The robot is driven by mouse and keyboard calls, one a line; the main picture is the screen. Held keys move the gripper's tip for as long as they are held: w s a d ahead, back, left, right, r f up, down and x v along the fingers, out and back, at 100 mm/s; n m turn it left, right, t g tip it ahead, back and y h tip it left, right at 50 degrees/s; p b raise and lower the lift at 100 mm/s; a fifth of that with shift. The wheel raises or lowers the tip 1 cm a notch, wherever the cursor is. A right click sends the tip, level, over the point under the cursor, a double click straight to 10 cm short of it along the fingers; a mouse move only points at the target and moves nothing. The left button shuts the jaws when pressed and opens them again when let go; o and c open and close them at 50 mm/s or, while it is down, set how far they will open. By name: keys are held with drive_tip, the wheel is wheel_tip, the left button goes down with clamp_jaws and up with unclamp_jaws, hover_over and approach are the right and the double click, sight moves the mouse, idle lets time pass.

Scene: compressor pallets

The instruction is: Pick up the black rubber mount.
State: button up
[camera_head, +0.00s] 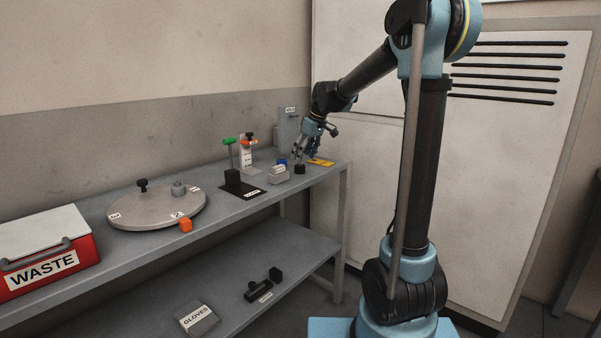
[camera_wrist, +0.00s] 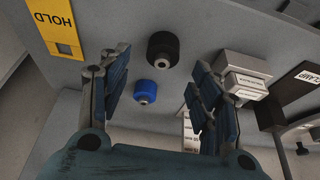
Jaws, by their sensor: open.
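The black rubber mount (camera_head: 300,169) is a short dark cylinder standing on the upper shelf near its right end. In the wrist view the black mount (camera_wrist: 163,47) shows a metal stud and lies just past the fingertips, roughly midway between them. My gripper (camera_head: 304,153) is above the shelf near it, with open, empty fingers; they also show in the wrist view (camera_wrist: 158,72). A similar blue mount (camera_wrist: 148,89) appears between the fingers, nearer the palm in the picture. The blue mount (camera_head: 282,162) stands behind and left of the black one.
A yellow HOLD tag (camera_wrist: 54,22) lies beside the mounts. Light grey labelled blocks (camera_wrist: 243,75) stand on their other side, with a black clamp stand (camera_head: 236,184) further left. A round plate (camera_head: 155,213) and red WASTE box (camera_head: 85,248) are further along the shelf.

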sight(300, 168)
drive_tip(key=shift+x, duration=2.65)
drive_tip(key=shift+s+a, duration=0.15)
drive_tip(key=c, duration=1.2)
